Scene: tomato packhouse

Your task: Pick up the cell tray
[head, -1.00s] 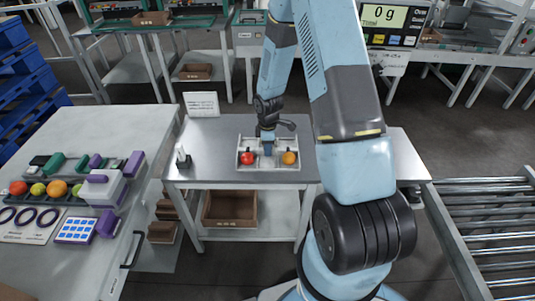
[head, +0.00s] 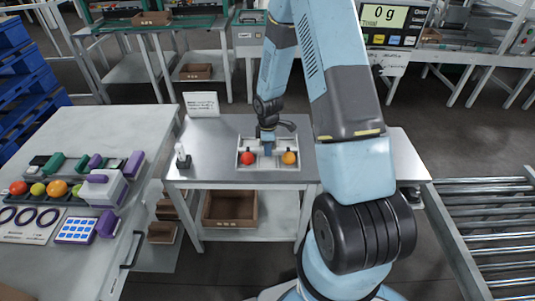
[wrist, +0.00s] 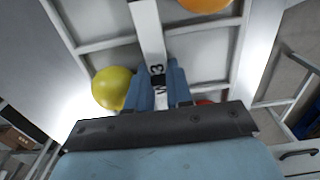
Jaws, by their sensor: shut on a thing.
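The cell tray (head: 267,168) is a shallow white divided tray on the grey metal table, in the middle of the head view. A red tomato (head: 247,157) is in its left part and an orange tomato (head: 289,157) in its right part. My gripper (head: 267,149) reaches down at the tray's middle from above. In the wrist view its blue fingers (wrist: 160,88) are shut on the tray's white central bar (wrist: 148,28), which bears dark markings. A yellow tomato (wrist: 112,88) also shows there beside the fingers. The red one is mostly hidden. I cannot tell whether the tray touches the table.
The metal table (head: 215,140) carries a small white bottle (head: 182,157) and a sign card (head: 201,104). A brown crate (head: 230,209) sits on its lower shelf. A cluttered side table (head: 60,270) stands left, and a roller conveyor (head: 490,230) right. A scale display (head: 385,17) reads 0 g.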

